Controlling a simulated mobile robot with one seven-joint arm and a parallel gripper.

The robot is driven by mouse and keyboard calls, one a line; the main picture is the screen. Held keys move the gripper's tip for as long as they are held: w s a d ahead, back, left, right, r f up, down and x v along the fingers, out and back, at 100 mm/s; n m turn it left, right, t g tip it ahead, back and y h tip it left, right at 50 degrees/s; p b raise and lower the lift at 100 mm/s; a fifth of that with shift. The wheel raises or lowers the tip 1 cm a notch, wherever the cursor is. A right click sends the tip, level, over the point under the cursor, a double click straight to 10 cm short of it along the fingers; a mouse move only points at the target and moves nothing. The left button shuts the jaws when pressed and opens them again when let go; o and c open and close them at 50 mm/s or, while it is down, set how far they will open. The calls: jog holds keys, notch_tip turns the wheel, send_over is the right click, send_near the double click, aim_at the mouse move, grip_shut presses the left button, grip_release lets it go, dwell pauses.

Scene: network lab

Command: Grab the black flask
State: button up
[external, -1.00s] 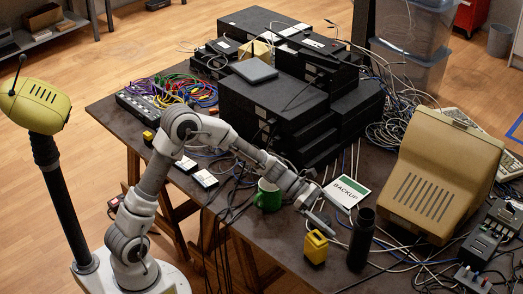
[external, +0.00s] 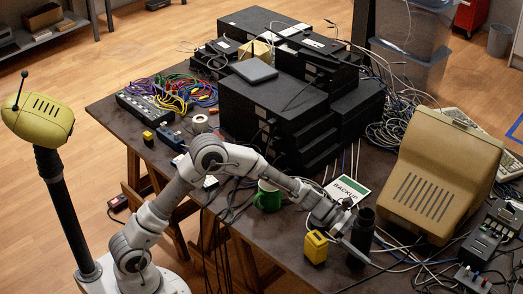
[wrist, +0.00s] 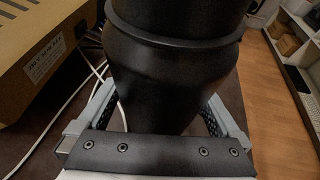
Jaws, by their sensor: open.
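The black flask (external: 361,237) stands upright near the front edge of the table. It fills the middle of the wrist view (wrist: 172,60), close to the camera. My gripper (external: 352,244) is at the flask, coming from the left. In the wrist view, the open fingers of my gripper (wrist: 160,112) lie on both sides of the flask's body. I cannot tell whether either finger touches it. Part of the flask is hidden behind the gripper in the external view.
A yellow device (external: 316,246) stands just left of the flask, under my wrist. A green mug (external: 267,196) is farther left. A beige monitor (external: 440,175) stands to the right. A backup card (external: 347,190) lies behind. Loose cables (external: 400,262) cross the table around the flask.

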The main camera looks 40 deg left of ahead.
aim_at(372, 236)
grip_shut()
jog(key=shift+r, duration=0.15)
dwell(0.4)
jog(key=shift+r, duration=0.15)
jog(key=shift+r+p, duration=0.65)
jog(key=shift+r, duration=0.45)
notch_tip(372, 236, up, 2)
jog(key=shift+p, duration=0.5)
jog(key=s+d+r, duration=0.2)
jog(key=s+r, duration=0.1)
jog(key=s, duration=0.2)
jog(key=s+d+r+p, duration=0.1)
jog(key=s+d+r, duration=0.1)
jog(key=s, duration=0.4)
jog(key=shift+r, duration=0.75)
